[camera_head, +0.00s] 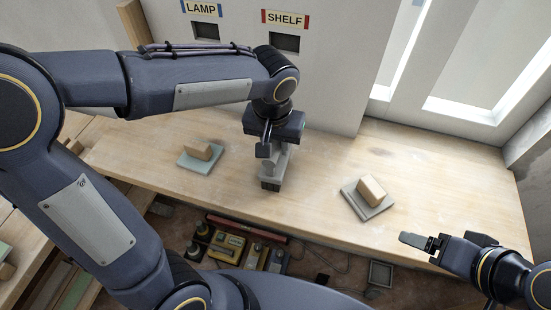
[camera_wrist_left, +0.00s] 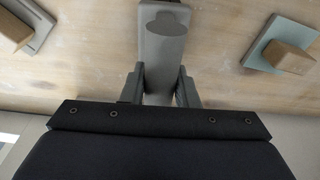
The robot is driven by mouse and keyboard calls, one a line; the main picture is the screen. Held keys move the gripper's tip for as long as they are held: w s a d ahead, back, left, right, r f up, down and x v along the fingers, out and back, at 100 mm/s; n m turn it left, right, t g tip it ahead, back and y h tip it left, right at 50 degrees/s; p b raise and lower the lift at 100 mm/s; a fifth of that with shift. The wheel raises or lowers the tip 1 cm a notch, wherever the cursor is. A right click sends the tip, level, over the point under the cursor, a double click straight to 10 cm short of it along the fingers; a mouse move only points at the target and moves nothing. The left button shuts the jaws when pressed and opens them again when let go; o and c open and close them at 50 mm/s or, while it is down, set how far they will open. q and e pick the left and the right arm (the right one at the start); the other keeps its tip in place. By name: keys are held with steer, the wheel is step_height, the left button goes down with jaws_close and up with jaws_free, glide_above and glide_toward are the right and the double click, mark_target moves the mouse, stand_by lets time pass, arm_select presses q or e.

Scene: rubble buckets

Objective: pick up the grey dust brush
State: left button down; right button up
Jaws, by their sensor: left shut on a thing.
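The grey dust brush (camera_wrist_left: 162,45) sits between the two fingers of my left gripper (camera_wrist_left: 160,85) in the left wrist view. In the head view the brush (camera_head: 273,170) shows below my left gripper (camera_head: 270,150), over the middle of the bench, with a dark end at its lower part. The left gripper is shut on it. I cannot tell whether the brush touches the bench. My right gripper (camera_head: 420,242) is at the lower right, by the bench's front edge, away from the brush; its fingers look close together, but their gap is unclear.
On the wooden bench (camera_head: 320,160), a wooden block on a pale green plate (camera_head: 196,163) lies left of the brush, and another on a grey plate (camera_head: 367,208) lies right. The wall has LAMP (camera_head: 201,9) and SHELF (camera_head: 285,19) labels. A toolbox (camera_head: 232,243) with yellow items stands below.

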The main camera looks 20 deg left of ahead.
arm_select(q)
steer(key=shift+r, duration=0.2)
steer(key=shift+r, duration=0.25)
step_height(320, 180, up, 2)
steer(key=shift+r, duration=0.2)
steer(key=s+d+r+b, duration=0.2)
steer(key=s+d+r, duration=0.5)
steer(key=s, duration=0.5)
step_height(320, 180, up, 3)
steer(key=shift+f, duration=0.1)
steer(key=shift+d, duration=0.1)
steer(key=c, duration=1.7)
jaws_free()
jaws_close()
